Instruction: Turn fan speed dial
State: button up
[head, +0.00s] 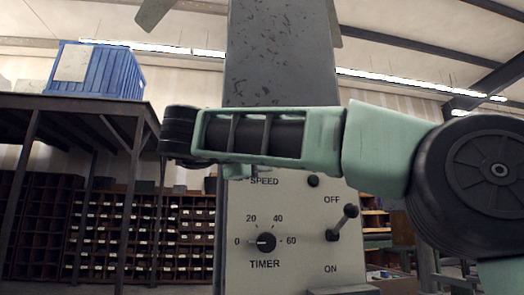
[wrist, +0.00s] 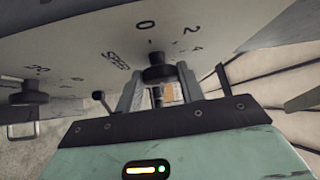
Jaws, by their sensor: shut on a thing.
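The fan speed dial is a black round knob (wrist: 157,69) on the pale control panel in the wrist view, near the printed numbers 0, 2 and 4 and part of the SPEED label. My gripper (wrist: 160,88) is shut on this dial, with one grey finger on each side of it. The exact pointer direction of the dial cannot be told. In the head view my green and black arm hides the dial and the fingertips; only the SPEED label on the grey panel (head: 225,262) shows below the arm.
A black timer dial (head: 266,241) sits below on the same panel, its mark near 0. A toggle lever (head: 344,222) stands to its right, tilted up between OFF and ON. A blue crate (head: 112,72) rests on a dark table at left; shelves with small bins stand behind.

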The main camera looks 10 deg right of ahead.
jog(key=shift+m+g+y, duration=0.3)
jog(key=shift+m, duration=0.2)
jog(key=o, duration=1)
jog(key=shift+w, duration=0.1)
jog(key=p+v, duration=0.2)
jog(key=v, duration=1.5)
jog(key=shift+a, duration=0.1)
